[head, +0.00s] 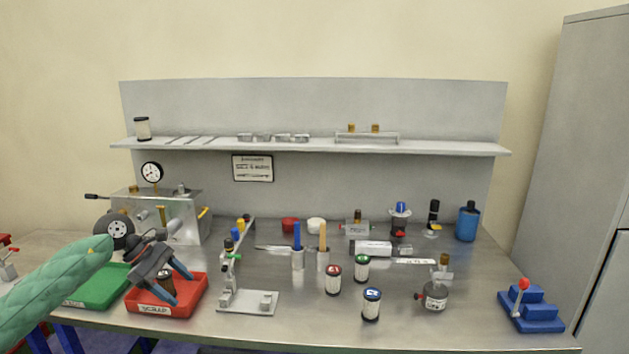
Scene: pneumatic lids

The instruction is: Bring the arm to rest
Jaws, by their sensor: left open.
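My left arm comes in from the left in a green quilted sleeve. My left gripper (167,290) is open, its two blue-grey fingers pointing down over the red SCRAP tray (190,304). A small dark brown cylinder (166,279) shows between the fingers; I cannot tell whether they touch it. The gripper hides part of the tray and of the grey machine behind it. My right gripper is not in view.
A green tray (102,286) lies left of the red one. A metal stand (247,300), several canisters such as the blue-topped one (371,304), and a blue block with a red-knobbed lever (530,311) stand on the steel bench (330,328). A shelf (310,146) runs behind.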

